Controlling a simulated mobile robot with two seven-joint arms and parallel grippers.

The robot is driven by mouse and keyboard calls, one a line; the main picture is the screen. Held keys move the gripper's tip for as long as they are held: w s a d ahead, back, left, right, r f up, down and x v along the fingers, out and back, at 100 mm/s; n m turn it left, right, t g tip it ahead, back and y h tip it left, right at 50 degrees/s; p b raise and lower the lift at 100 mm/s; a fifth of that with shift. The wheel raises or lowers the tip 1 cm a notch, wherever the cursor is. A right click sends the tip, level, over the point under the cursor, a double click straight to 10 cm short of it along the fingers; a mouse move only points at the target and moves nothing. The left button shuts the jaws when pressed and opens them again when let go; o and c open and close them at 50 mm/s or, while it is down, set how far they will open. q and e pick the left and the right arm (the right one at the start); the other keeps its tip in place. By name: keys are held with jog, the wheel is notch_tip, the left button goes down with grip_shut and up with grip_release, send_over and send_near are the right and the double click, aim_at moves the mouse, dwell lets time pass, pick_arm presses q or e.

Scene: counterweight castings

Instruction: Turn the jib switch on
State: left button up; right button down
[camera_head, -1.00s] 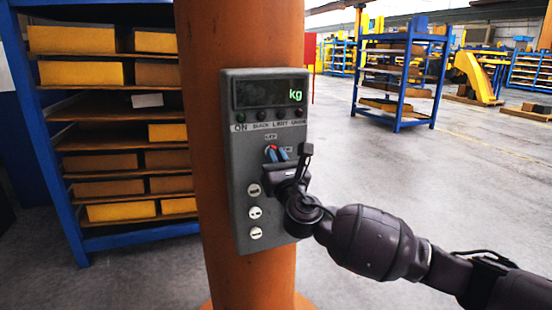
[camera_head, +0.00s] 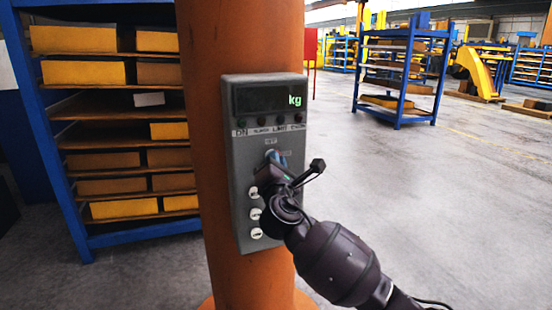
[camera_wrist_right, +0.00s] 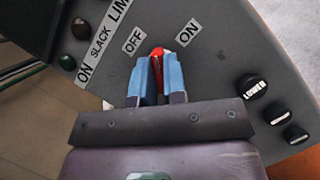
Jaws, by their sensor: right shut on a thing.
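The jib switch (camera_wrist_right: 157,53) is a small red lever on the grey control box, which also shows in the head view (camera_head: 240,170). My right gripper (camera_wrist_right: 158,78) is shut on the lever, with a blue fingertip on each side of it. In the head view my right gripper (camera_head: 275,158) comes up from the lower right. In the wrist view the OFF label (camera_wrist_right: 134,40) is left of the lever's tip and the ON label (camera_wrist_right: 188,33) is right of it. The lever's base is hidden by the fingers. My left gripper is not in view.
The box is fixed to an orange column (camera_head: 212,50). Its display (camera_head: 270,97) reads "kg", with lamps below. White-marked knobs (camera_head: 256,214) sit below the switch, close to my wrist. A blue rack (camera_head: 100,240) stands left.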

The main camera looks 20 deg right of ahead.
jog(key=shift+r+m+g+h+p, duration=0.1)
jog(key=shift+m+g+h+p, duration=0.15)
jog(key=shift+m+g+p, duration=1.05)
jog(key=shift+f+m+g+h+p, duration=0.1)
jog(key=shift+m+h+p, duration=0.3)
jog(key=shift+m, duration=1.75)
jog(key=shift+r+m+g+h+p, duration=0.15)
jog(key=shift+m+g+p, duration=0.65)
jog(key=shift+m, duration=0.95)
jog(key=c, duration=1.2)
grip_release()
jog(key=shift+a, duration=0.1)
